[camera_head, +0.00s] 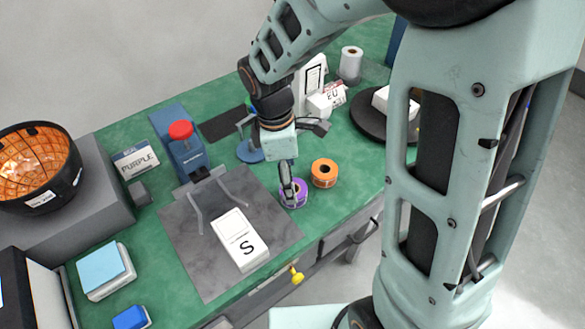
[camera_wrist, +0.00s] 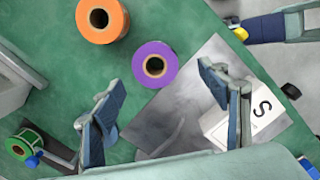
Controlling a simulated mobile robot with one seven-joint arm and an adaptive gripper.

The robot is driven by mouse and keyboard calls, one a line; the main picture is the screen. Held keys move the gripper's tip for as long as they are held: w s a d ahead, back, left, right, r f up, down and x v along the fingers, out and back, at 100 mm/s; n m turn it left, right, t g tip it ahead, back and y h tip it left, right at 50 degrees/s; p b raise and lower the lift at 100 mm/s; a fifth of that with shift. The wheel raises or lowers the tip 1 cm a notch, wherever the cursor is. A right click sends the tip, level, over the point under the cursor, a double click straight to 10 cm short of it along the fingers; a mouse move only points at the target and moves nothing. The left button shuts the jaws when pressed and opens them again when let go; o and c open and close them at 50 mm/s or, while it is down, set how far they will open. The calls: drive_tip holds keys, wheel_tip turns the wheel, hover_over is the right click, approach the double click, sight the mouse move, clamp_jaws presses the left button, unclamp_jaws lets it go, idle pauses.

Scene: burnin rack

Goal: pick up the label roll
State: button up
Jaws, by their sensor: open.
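A purple label roll (camera_head: 300,194) lies flat on the green bench near its front edge. An orange label roll (camera_head: 324,173) lies just right of it. In the wrist view the purple roll (camera_wrist: 167,55) shows ahead of the open fingers, and the orange roll (camera_wrist: 92,30) is up and left of it. My gripper (camera_head: 287,188) points down above the purple roll and partly hides it in the head view. In the wrist view my gripper (camera_wrist: 160,78) has its fingers wide apart with nothing between them. I cannot tell the exact height gap.
A grey mat (camera_head: 195,255) with a white box marked S (camera_head: 240,240) lies left of the rolls. A blue press with a red knob (camera_head: 181,130) stands behind. A green roll (camera_wrist: 20,148) shows at the wrist view's lower left. A white roll (camera_head: 350,64) stands at the back.

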drive_tip(key=f, duration=0.4)
drive_tip(key=d+f, duration=0.1)
drive_tip(key=f, duration=0.1)
drive_tip(key=shift+w+f+b, duration=0.2)
drive_tip(key=shift+w+b, duration=0.1)
drive_tip(key=shift+w, duration=0.05)
drive_tip(key=shift+c, duration=0.3)
drive_tip(key=c, duration=1.2)
drive_tip(key=shift+c, duration=0.2)
